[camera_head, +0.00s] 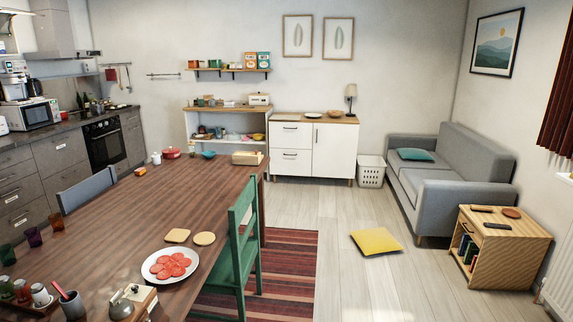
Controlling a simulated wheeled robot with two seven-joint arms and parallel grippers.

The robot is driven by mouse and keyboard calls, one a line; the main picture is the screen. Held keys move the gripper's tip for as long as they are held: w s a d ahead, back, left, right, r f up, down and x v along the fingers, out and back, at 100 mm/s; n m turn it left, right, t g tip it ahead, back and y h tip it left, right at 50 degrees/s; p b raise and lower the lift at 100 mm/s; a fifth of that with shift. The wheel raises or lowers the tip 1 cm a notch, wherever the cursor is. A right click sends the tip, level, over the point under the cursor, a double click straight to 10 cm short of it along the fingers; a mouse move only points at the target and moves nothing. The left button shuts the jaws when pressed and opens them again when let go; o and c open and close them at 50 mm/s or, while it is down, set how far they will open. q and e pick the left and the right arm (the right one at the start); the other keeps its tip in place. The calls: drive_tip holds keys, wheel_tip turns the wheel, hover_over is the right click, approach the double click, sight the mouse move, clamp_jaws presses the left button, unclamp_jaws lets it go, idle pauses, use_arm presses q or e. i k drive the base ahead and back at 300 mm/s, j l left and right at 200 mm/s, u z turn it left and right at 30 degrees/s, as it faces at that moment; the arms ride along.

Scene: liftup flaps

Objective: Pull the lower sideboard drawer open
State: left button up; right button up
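The white sideboard (334,152) stands against the back wall, right of the open shelf unit. It has a wooden top and short legs. The upper drawer (290,136) also appears closed. Neither of my grippers shows in the head view.
The dining table (115,235) and green chair (236,240) stand at left, before the sideboard. A striped rug (285,270) and yellow cushion (376,241) lie on the floor. A white basket (371,172) stands right of the sideboard. Floor directly before the sideboard is clear.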

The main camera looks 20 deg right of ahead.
sight(284, 162)
drive_tip(key=i+l+z, duration=0.6)
drive_tip(key=i, duration=0.25)
drive_tip(key=i+l+z, duration=0.15)
drive_tip(key=i+z, duration=0.5)
drive_tip(key=i, duration=0.3)
drive_tip(key=i+u, duration=0.2)
drive_tip(key=i, duration=0.9)
drive_tip(key=i+l+u, duration=0.15)
drive_tip(key=i, duration=0.95)
drive_tip(key=i+j+u, duration=0.3)
drive_tip(key=i, duration=0.95)
drive_tip(key=i+l+u, duration=0.3)
drive_tip(key=i, duration=0.9)
drive_tip(key=j, duration=0.1)
